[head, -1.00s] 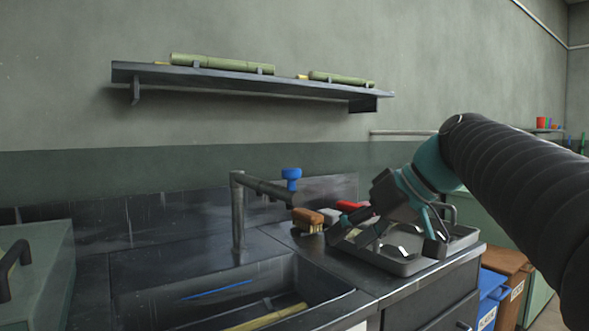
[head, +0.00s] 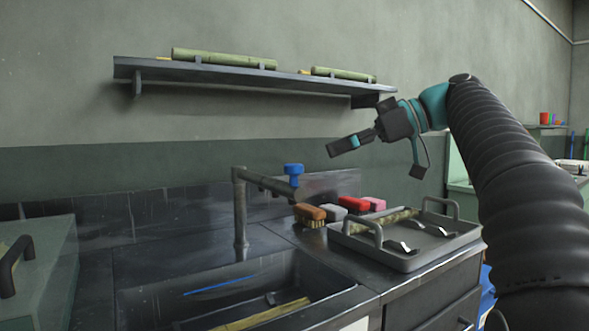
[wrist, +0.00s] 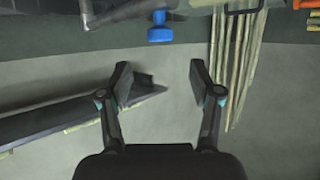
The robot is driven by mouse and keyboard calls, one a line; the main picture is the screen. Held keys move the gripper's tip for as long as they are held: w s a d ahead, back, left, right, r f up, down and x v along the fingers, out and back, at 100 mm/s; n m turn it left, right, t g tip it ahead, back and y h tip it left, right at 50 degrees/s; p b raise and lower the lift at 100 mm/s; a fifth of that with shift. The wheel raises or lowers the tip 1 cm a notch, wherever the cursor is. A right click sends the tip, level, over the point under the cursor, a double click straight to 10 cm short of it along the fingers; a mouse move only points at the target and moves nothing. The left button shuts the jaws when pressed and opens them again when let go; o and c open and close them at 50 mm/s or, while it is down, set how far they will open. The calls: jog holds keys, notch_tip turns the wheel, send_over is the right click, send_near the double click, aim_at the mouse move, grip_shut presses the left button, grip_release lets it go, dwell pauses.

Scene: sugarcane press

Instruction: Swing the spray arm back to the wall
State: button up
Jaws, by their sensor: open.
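The spray arm (head: 267,183) is a grey pipe reaching right and toward me from the top of an upright post (head: 240,215) behind the sink. A blue knob (head: 293,170) stands near its free end. In the wrist view the blue knob (wrist: 160,31) shows at the top middle, beyond my fingertips. My gripper (head: 378,160) is open and empty, up and to the right of the knob and apart from it. Its two fingers (wrist: 160,75) are spread wide in the wrist view.
The sink (head: 140,300) lies below the spray arm. Brushes (head: 310,213) and a grey tray (head: 400,262) with raised handles stand on the right counter. A wall shelf (head: 230,74) holding green canes is above. Several long pale canes (wrist: 230,70) show in the wrist view.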

aim_at(293, 165)
jog(key=b+x, duration=0.1)
jog(key=x, duration=0.8)
jog(key=shift+w+a+f, duration=0.1)
jog(key=shift+a+f, duration=0.1)
jog(key=shift+a, duration=0.15)
grip_shut()
